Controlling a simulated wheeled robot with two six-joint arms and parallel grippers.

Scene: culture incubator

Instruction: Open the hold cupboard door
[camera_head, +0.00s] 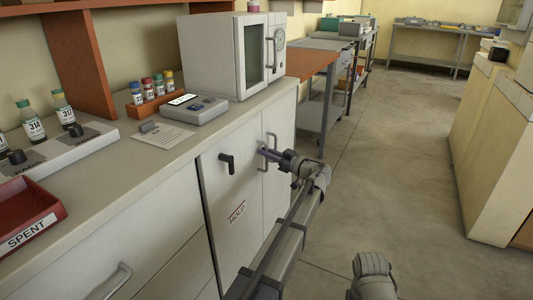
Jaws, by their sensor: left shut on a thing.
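A metal bar handle (263,167) stands at the door's right edge, partly hidden by my gripper. My left gripper (266,153) is shut on the bar handle, its arm reaching up from the bottom of the view. The door looks closed, flush with the cupboard front. A grey part of my right arm shows at the bottom right; its gripper is not in view.
Another cupboard door (284,130) adjoins on the right. On the counter (115,175) are a white incubator (222,60), a vial rack (155,103), a grey device (190,107) and a red SPENT tray (27,222). The floor (400,150) to the right is clear.

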